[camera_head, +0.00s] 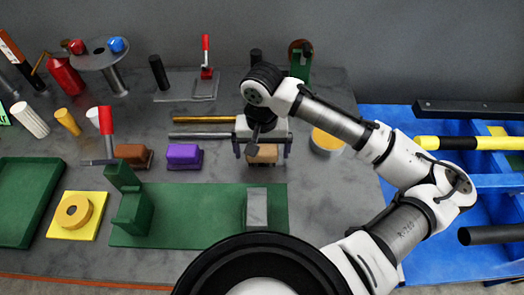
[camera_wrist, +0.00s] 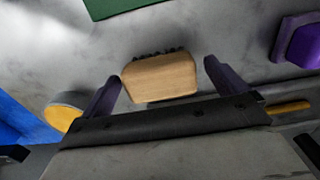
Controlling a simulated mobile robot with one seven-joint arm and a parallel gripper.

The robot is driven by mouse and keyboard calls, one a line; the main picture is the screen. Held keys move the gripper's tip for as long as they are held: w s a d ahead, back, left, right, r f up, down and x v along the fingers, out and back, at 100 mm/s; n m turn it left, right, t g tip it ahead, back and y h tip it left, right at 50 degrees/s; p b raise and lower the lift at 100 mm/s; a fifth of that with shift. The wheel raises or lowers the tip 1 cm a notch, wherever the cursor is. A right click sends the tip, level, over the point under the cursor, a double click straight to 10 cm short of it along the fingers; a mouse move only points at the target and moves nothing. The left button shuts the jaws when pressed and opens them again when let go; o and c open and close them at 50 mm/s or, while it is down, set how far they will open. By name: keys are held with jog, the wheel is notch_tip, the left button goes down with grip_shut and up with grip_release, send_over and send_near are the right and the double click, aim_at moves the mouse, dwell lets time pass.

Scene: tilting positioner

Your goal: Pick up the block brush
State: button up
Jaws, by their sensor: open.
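The block brush (camera_wrist: 160,78) is a tan wooden block with a row of dark bristles along its far edge in the wrist view. It lies on the grey table, and it also shows below my wrist in the head view (camera_head: 264,154). My gripper (camera_wrist: 163,70) is open, with one purple finger on each side of the brush and a visible gap at both sides. In the head view my gripper (camera_head: 262,158) is right over the brush and hides its top and back. Whether the fingertips reach down beside the block I cannot tell.
A purple block (camera_head: 184,156) and a brown block (camera_head: 133,155) lie to the left. A yellow-topped round container (camera_head: 326,141) stands close on the right. Two rods (camera_head: 203,120) lie behind. A green fixture plate (camera_head: 180,225) is in front.

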aim_at(262, 148)
jog(key=c, duration=1.1)
notch_tip(262, 148, up, 20)
jog(key=shift+b, duration=0.8)
jog(key=o, duration=0.3)
jog(key=shift+c, duration=0.9)
jog(key=shift+f, duration=0.1)
